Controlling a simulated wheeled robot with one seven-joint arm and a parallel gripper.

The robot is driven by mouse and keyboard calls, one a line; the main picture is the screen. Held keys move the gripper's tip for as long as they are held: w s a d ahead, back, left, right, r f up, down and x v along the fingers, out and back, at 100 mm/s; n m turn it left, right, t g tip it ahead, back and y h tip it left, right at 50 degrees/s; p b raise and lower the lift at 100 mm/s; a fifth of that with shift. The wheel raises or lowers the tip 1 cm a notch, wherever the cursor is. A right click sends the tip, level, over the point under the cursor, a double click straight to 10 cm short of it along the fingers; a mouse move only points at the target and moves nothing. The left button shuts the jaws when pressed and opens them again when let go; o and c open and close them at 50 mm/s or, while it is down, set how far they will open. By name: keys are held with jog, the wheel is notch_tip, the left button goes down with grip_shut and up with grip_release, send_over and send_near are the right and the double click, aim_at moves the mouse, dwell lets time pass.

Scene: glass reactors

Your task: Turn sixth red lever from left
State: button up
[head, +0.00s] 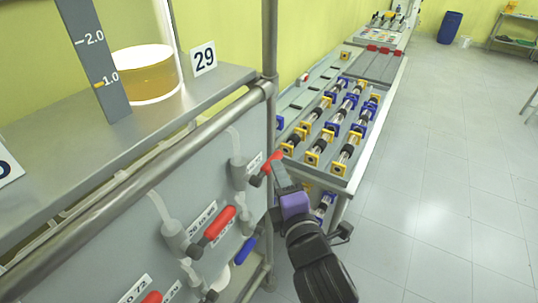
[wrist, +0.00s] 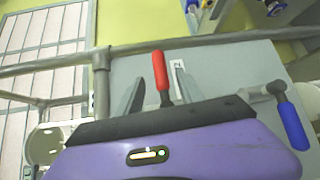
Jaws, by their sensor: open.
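Three red levers show on the grey panel in the head view: one at the bottom edge (head: 151,297), one in the middle (head: 220,222) and one at the panel's right end (head: 272,162). Levers further left are out of view, so I cannot count to the sixth. My gripper (head: 275,177), with its purple body, is at the right-end lever. In the wrist view a red lever (wrist: 159,70) stands between the two fingers of my gripper (wrist: 157,82), with gaps on both sides. The gripper is open. Its fingertips are partly hidden in the head view.
A blue lever (head: 245,250) sits below the red ones; a blue lever also shows in the wrist view (wrist: 292,125). A metal rail (head: 130,190) runs along the panel top. A bench with glass tubes (head: 340,120) stands beyond. The floor (head: 440,200) at right is clear.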

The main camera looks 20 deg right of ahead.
jog(key=w, duration=0.4)
jog(key=w+d+p, duration=0.1)
jog(key=w, duration=0.2)
jog(key=shift+d+f, duration=0.1)
jog(key=shift+f, duration=0.3)
jog(key=shift+s, duration=0.1)
grip_shut()
jog(key=shift+f, duration=0.1)
dwell(0.8)
